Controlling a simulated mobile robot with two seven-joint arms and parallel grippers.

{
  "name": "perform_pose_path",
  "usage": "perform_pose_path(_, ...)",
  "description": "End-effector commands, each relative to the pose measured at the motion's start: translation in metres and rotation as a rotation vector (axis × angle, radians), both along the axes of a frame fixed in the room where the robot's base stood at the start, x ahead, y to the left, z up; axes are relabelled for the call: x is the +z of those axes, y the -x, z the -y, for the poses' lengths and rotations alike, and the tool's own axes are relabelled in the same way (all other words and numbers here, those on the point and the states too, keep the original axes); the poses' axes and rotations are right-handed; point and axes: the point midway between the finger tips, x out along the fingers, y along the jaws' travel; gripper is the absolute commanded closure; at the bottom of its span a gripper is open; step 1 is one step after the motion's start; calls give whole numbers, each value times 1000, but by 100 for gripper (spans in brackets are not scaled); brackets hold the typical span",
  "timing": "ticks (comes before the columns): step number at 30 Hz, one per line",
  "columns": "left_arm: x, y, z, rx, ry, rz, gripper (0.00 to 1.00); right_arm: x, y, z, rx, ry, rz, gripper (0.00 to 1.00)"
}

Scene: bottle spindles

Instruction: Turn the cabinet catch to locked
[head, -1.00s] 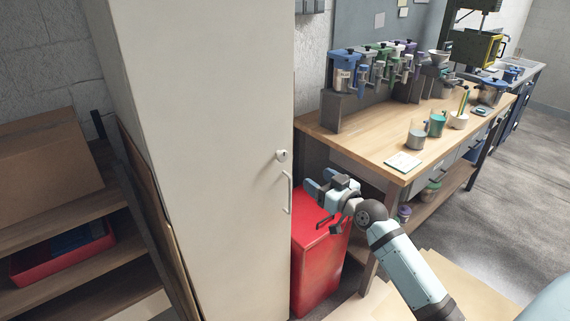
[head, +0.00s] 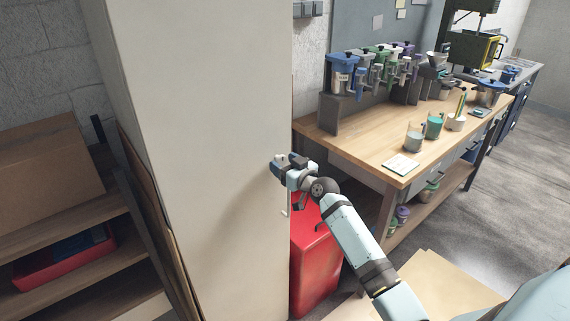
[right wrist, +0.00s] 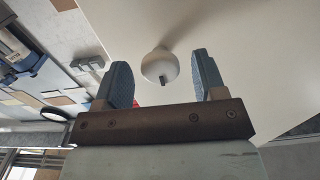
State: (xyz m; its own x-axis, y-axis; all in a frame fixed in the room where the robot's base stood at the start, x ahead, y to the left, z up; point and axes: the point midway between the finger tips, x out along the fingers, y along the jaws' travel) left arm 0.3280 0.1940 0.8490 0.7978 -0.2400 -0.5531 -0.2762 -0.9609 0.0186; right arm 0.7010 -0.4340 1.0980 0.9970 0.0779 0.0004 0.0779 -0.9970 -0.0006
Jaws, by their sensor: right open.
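The tall pale cabinet (head: 200,130) stands in the middle of the head view. Its catch, a small round white knob (right wrist: 160,66) with a dark tab, shows in the right wrist view on the cabinet door. My right gripper (head: 277,163) is at the door's right edge and hides the catch in the head view. In the right wrist view its two blue-grey fingers (right wrist: 164,80) are open, one on each side of the knob, with gaps showing. The door handle (head: 287,203) is partly hidden below the gripper. My left gripper is not in view.
A red cabinet (head: 314,262) stands low beside the pale cabinet, under my right arm. A wooden workbench (head: 365,150) with bottles and jars is to the right. Shelves (head: 55,238) with boxes are at the left.

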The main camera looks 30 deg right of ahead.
Motion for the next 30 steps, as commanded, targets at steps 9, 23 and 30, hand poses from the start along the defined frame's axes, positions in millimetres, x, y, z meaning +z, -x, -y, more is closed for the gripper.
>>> perform_pose_path(9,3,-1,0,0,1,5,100,0,0,0,0,0,-1,77)
perform_pose_path(23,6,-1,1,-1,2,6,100,0,1,0,1,-77,-7,84)
perform_pose_path(30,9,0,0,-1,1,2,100,0,0,-1,1,-249,-21,84)
